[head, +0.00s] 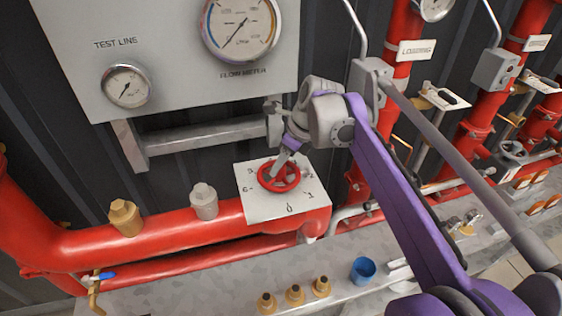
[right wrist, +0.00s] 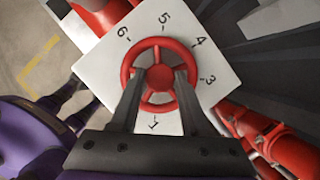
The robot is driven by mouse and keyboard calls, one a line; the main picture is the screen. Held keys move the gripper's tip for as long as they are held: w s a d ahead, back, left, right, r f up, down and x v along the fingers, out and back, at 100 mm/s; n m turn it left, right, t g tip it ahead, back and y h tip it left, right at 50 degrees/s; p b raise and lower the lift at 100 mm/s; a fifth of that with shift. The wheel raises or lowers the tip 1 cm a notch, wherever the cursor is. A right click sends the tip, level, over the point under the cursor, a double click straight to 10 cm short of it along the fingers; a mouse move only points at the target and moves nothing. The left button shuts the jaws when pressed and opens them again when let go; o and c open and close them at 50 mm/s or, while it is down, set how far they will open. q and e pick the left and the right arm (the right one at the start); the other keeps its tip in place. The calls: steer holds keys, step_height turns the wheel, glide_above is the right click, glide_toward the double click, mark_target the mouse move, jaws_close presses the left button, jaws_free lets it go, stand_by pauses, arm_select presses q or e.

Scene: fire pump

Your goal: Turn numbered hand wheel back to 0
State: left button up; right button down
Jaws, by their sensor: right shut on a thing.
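The red hand wheel (head: 290,184) is mounted on a white square plate (head: 257,208) marked with numbers around it. In the head view 0 stands at the plate's lower edge. My right gripper (head: 275,174) reaches down onto the wheel from above. In the right wrist view its two dark fingers (right wrist: 159,75) lie on either side of the hub of the wheel (right wrist: 160,43), shut on it. The numbers 3, 4, 5 and 6 show around the far side there, and 1 shows between the fingers. I cannot make out a pointer mark on the wheel. My left gripper is not in view.
A panel (head: 170,60) with a test line gauge (head: 126,86) and a flowmeter (head: 240,28) stands above the plate. Thick red pipes (head: 170,232) run below and left. A blue cup (head: 363,270) and several brass fittings (head: 295,295) sit in front.

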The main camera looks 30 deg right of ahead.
steer(key=m, duration=0.2)
steer(key=m+h, duration=0.1)
steer(key=m, duration=0.1)
steer(key=m+h, duration=0.1)
steer(key=m, duration=0.1)
steer(key=shift+a+t, duration=0.25)
steer(key=shift+t, duration=0.15)
steer(key=b, duration=0.2)
steer(key=m+b, duration=0.1)
steer(key=b, duration=0.1)
steer(key=shift+s+d+f+h, duration=0.1)
steer(key=shift+f+h, duration=0.25)
steer(key=shift+h, duration=0.05)
steer(key=b, duration=0.4)
steer(key=shift+m, duration=0.4)
steer(key=shift+r+b, duration=0.25)
steer(key=shift+b, duration=0.35)
steer(key=c, duration=0.5)
jaws_free()
steer(key=shift+r, duration=0.1)
